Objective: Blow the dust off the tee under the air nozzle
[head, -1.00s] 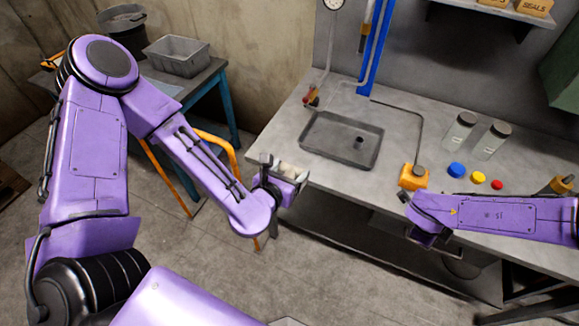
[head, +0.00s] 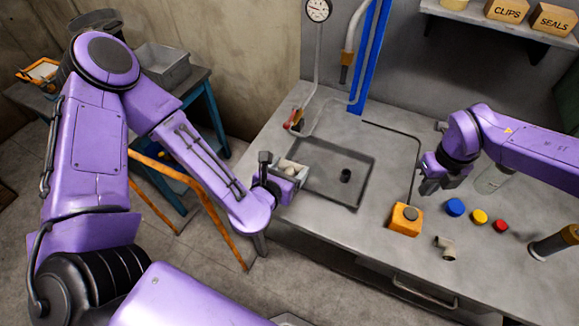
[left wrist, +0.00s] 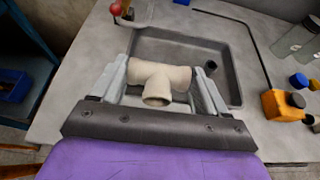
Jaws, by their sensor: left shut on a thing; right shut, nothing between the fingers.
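The pale beige tee (head: 289,170) is held in my left gripper (head: 286,166), by the left edge of the grey tray. In the left wrist view the tee (left wrist: 160,80) lies crosswise between the fingers, its short branch pointing toward the camera. I cannot make out dust on it. The air nozzle (head: 345,72), a brown-tipped grey tube, hangs on the wall beside a blue post, beyond the tray. The tee is left of and nearer than the nozzle, not beneath it. My right gripper (head: 430,185) is shut and empty above the bench, above and right of the orange button box (head: 404,219).
The shallow tray (head: 364,185) holds a small dark cylinder (head: 346,175). Blue (head: 455,207), yellow (head: 480,216) and red (head: 500,226) caps and a beige elbow fitting (head: 446,247) lie on the bench. A red-handled valve (head: 296,120) stands behind the tray.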

